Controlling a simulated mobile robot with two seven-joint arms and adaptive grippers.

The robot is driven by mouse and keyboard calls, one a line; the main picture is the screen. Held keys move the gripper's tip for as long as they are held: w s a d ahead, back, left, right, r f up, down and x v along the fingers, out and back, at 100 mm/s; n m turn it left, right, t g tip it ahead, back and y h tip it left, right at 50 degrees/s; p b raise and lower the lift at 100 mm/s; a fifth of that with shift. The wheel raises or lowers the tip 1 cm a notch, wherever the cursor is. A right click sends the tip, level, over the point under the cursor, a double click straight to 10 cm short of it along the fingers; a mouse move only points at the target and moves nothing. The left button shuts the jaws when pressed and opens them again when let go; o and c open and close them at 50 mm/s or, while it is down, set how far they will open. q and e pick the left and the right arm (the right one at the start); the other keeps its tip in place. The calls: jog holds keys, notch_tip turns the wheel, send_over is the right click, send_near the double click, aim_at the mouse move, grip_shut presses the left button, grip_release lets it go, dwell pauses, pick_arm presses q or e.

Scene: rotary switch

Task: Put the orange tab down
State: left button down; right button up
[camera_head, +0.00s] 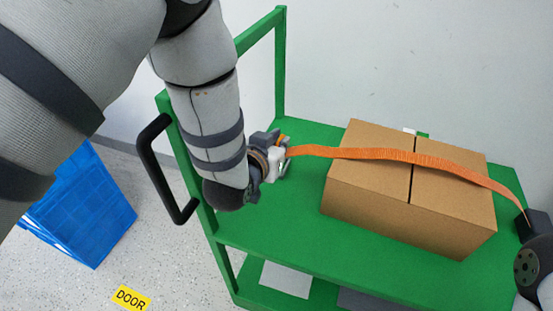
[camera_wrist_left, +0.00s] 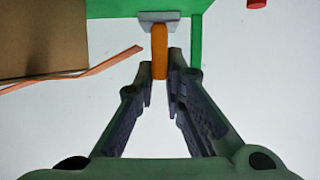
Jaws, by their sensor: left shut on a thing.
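My left gripper (camera_head: 270,152) is over the left part of the green cart, at the left end of the orange strap (camera_head: 372,154). In the left wrist view, the orange tab (camera_wrist_left: 159,48) lies between the fingertips of my left gripper (camera_wrist_left: 160,72), which are shut on it. The tab's far end meets a grey bracket (camera_wrist_left: 159,18). In the head view, the gripper mostly hides the tab; a small orange bit (camera_head: 281,139) shows beside it. Part of my right arm shows at the right edge, but its gripper's fingers cannot be made out.
The strap crosses a cardboard box (camera_head: 370,210) on the green cart (camera_head: 275,225) and runs down to a dark part at right. A black handle (camera_head: 158,170) is on the cart's left side. A blue crate (camera_head: 85,215) stands on the floor at left.

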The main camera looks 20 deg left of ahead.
pick_arm(q)
jog(key=f, duration=0.1)
jog(key=w+a+f, duration=0.1)
jog(key=w+f, duration=0.1)
jog(key=shift+w+a+f+b, duration=0.15)
jog(key=shift+w+f+b, duration=0.1)
jog(key=shift+f+b, duration=0.15)
notch_tip(320, 180, down, 3)
jog(key=shift+a+f+b, duration=0.1)
jog(key=shift+f+b, duration=0.1)
jog(key=shift+b, duration=0.15)
jog(key=c, duration=1.7)
grip_release()
jog(key=shift+w, duration=0.1)
pick_arm(e)
jog(key=shift+x, duration=0.95)
pick_arm(q)
jog(key=shift+r, duration=0.1)
pick_arm(e)
jog(key=shift+s, duration=0.1)
pick_arm(q)
jog(key=shift+r, duration=0.1)
jog(key=p+v, duration=0.2)
jog(key=v, duration=1)
pick_arm(e)
jog(key=shift+v, duration=1.1)
